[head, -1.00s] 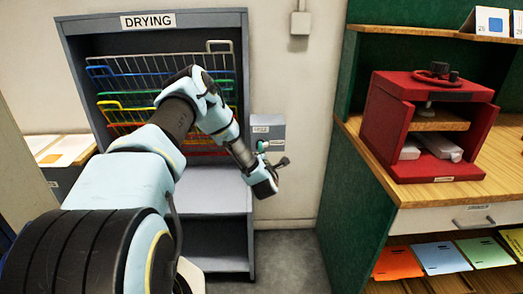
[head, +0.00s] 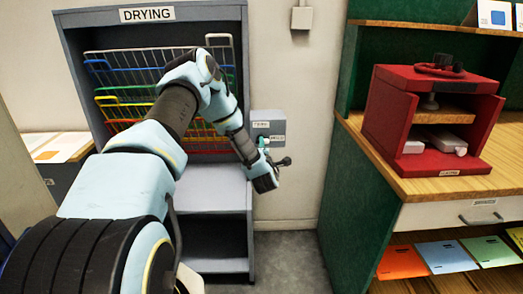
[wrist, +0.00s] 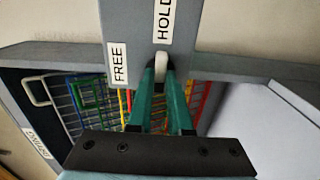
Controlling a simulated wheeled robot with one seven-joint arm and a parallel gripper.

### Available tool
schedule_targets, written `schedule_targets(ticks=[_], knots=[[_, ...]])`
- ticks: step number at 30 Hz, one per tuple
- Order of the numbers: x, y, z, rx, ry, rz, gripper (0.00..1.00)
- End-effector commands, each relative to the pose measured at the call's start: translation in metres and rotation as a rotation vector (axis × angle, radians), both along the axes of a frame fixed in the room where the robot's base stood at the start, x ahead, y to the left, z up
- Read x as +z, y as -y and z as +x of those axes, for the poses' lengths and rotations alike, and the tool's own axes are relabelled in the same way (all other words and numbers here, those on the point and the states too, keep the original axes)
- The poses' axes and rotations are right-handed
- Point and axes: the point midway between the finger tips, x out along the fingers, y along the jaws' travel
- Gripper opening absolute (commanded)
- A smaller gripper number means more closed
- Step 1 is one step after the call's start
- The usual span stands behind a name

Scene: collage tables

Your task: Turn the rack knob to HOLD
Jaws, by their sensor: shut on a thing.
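The rack knob (wrist: 161,63) shows as a small white piece between my fingertips in the wrist view. It lies just below the HOLD label (wrist: 163,20) and to the right of the FREE label (wrist: 118,62). Both labels are on a grey box (head: 268,122) fixed beside the drying rack. My gripper (wrist: 161,72) has teal fingers shut on the knob. In the head view my gripper (head: 262,143) is at the lower front of the box, and the knob is hidden there. The fingers cover most of the knob, so its exact angle is hard to tell.
The drying rack (head: 72,60) holds several coloured wire shelves left of the box, partly behind my arm. A green-sided bench (head: 350,215) stands to the right, bearing a red press (head: 385,115). Floor shows between the rack and bench.

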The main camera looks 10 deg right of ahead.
Motion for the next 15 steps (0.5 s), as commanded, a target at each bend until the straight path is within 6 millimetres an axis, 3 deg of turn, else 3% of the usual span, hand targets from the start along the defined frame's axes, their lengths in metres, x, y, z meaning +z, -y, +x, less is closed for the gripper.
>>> schedule_targets(ticks=[8, 9, 15], knots=[[-0.0009, 0.0, -0.0008, -0.001, -0.003, 0.005, 0.0], [-0.0009, 0.0, -0.0008, -0.001, -0.003, 0.005, 0.22], [-0.0005, 0.0, -0.0005, 0.0, -0.002, 0.004, 0.45]])
